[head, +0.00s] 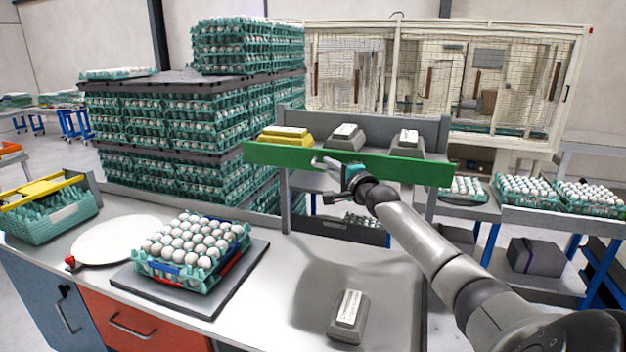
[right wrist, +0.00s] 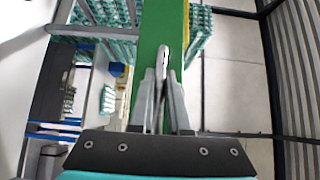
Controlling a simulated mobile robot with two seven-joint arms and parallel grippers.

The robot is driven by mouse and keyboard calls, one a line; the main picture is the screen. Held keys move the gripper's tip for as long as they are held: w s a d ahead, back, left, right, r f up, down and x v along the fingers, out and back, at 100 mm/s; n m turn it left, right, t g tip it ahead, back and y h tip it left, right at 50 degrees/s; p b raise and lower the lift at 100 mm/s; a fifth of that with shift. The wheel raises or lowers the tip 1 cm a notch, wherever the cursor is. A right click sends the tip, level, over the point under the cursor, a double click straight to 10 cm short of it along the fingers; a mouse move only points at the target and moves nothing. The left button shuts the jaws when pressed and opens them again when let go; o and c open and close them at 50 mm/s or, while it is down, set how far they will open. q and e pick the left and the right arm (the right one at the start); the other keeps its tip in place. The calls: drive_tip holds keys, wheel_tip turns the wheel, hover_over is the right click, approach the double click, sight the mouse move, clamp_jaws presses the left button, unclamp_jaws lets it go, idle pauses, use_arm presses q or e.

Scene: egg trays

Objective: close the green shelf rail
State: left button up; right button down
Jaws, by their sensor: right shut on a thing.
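The green shelf rail (head: 420,172) runs level across the front of the small shelf (head: 440,135) on the worktable. In the right wrist view the rail (right wrist: 150,28) extends away from the gripper. My right gripper (head: 323,164) is at the middle of the rail's front face. In the right wrist view its fingers (right wrist: 164,75) are shut on a slim metal handle (right wrist: 164,52) on the rail. The fingers hide part of the handle. My left gripper is not in view.
Yellow and grey blocks (head: 345,138) sit on the shelf behind the rail. A grey block (head: 347,318) lies on the worktable, with an egg tray (head: 178,277) to its left. A tall egg stack (head: 165,110) stands behind. Carts with eggs (head: 540,215) stand at right.

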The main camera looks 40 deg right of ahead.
drive_tip(key=shift+w+d+r, duration=0.1)
drive_tip(key=shift+d+r, duration=0.05)
drive_tip(key=shift+r, duration=0.4)
drive_tip(key=shift+r+m+g+y+p, duration=0.1)
drive_tip(key=shift+m+g+y+p, duration=0.25)
drive_tip(key=shift+p, duration=0.2)
drive_tip(key=shift+w+d+m+g+p, duration=0.15)
drive_tip(key=shift+d+m+g+p, duration=0.15)
drive_tip(key=shift+m+g+p, duration=0.35)
drive_tip(key=c, duration=0.9)
unclamp_jaws()
